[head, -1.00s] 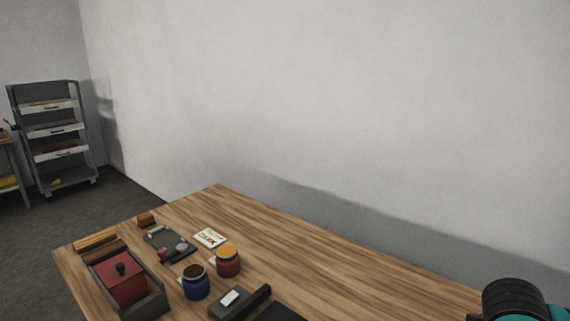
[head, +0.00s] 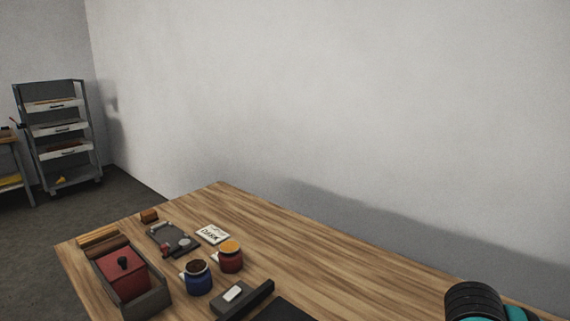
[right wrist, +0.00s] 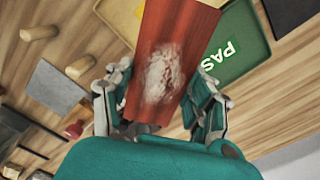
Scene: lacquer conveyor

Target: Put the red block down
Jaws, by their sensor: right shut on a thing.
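In the right wrist view my right gripper (right wrist: 158,97) is shut on the red block (right wrist: 168,25), a finger on each side. The block has a pale, rough patch on its face. Behind it lies a green tray or pad (right wrist: 236,42) with the letters "PAS" showing, partly hidden by the block. I cannot tell whether the block touches anything below it. In the head view only part of my right arm shows at the bottom right, and the block is out of sight. My left gripper is in neither view.
In the head view, a red lidded box (head: 122,278), a blue jar (head: 198,283) and a red jar (head: 230,261) stand at the table's left.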

